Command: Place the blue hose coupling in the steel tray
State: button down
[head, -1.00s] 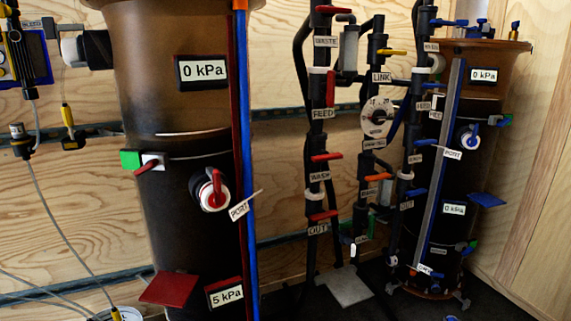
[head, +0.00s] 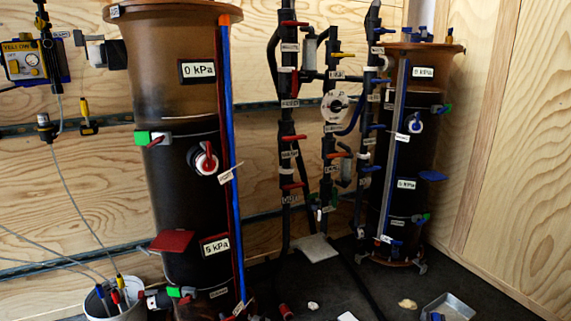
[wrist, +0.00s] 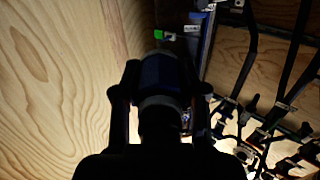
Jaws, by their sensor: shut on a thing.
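My gripper (wrist: 161,92) shows dark in the wrist view, with one finger on each side of a blue cylindrical piece, the blue hose coupling (wrist: 162,71). It is shut on the coupling, whose lower part is dark and shadowed. The steel tray (head: 462,306) lies on the dark floor at the bottom right of the head view, partly cut off by the frame edge. Something small and dark shows in it at the cut-off edge. My gripper is not seen in the head view, so its distance to the tray cannot be told.
A large brown filter column (head: 180,190) stands left and another (head: 400,180) right, with black valve pipes (head: 287,150) between. A white bucket (head: 122,302) stands bottom left. Small pieces, including a red one (head: 286,311), lie on the floor. A plywood wall (head: 510,150) bounds the right.

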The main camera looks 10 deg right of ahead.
jog(key=w+a+r+n+y+p, duration=0.1)
jog(key=w+a+r+p, duration=0.6)
jog(key=r, duration=0.9)
jog(key=w+a+r+t+y+p, duration=0.15)
jog(key=w+a+r+p, duration=0.5)
jog(key=r, duration=0.95)
jog(key=w+a+r+n+y+p, duration=0.1)
jog(key=w+a+r+p, duration=0.3)
jog(key=a+r+p, duration=0.85)
jog(key=s+a+r+n+y+p, duration=0.1)
jog(key=a+r+p, duration=0.4)
jog(key=r, duration=1.1)
jog(key=s+a+r+n+y+p, duration=0.1)
jog(key=s+a+r+p, duration=0.2)
jog(key=a+r+p, duration=0.3)
jog(key=s+a+r+n+y+p, duration=0.1)
jog(key=a+r+p, duration=0.5)
jog(key=a+r, duration=0.7)
notch_tip(320, 180, up, 14)
jog(key=shift+s+a+r+y, duration=0.25)
jog(key=shift+s+y, duration=0.3)
jog(key=shift+s, duration=0.55)
